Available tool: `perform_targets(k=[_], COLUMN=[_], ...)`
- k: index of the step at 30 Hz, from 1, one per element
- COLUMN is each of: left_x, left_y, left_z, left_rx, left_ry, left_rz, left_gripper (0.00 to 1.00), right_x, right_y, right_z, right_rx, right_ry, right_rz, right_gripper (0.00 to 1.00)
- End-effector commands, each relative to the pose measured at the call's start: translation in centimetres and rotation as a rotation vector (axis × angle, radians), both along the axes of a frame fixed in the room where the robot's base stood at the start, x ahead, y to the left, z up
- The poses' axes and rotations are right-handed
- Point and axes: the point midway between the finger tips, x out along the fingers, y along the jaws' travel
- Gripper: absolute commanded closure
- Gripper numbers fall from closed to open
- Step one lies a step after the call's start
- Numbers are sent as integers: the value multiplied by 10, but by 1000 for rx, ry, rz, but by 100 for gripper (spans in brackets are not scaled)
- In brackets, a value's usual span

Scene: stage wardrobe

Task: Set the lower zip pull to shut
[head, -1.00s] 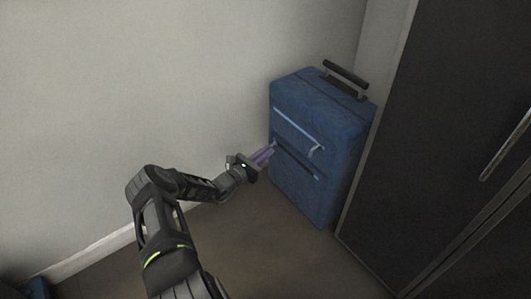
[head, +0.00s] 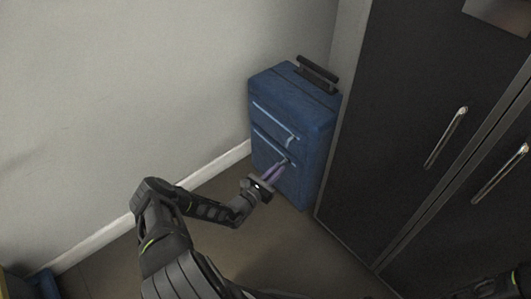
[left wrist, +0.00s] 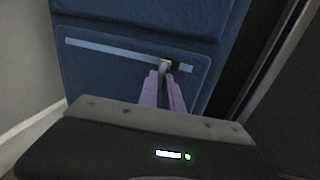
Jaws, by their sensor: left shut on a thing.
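A blue suitcase (head: 268,95) stands upright on the floor against the wall, with two zip strips across its front. The lower zip (head: 266,145) also shows in the left wrist view (left wrist: 110,50) as a pale strip. My left gripper (head: 283,165) is shut on the lower zip pull (left wrist: 165,65), toward the strip's right end. A short stretch of strip shows to the right of the pull. The fingers partly hide the pull. The upper zip pull (head: 292,139) hangs at the right of the upper zip, apart from my gripper.
A dark wardrobe (head: 400,110) with metal handles (head: 446,138) stands close to the right of the suitcase. The pale wall (head: 120,90) is behind and left. Bare floor (head: 270,240) lies in front of the suitcase. A blue object (head: 45,284) shows at the lower left.

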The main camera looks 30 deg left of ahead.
Motion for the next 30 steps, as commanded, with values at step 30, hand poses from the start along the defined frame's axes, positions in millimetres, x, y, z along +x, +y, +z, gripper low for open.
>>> perform_targets(k=[30], left_x=[-8], left_y=[-27], left_z=[0], left_rx=[0], left_ry=[-1], left_rz=[-1], left_gripper=[68], right_x=[-4], right_y=[4], right_z=[14], right_rx=[6], right_ry=[8], right_rz=[9], right_gripper=[64])
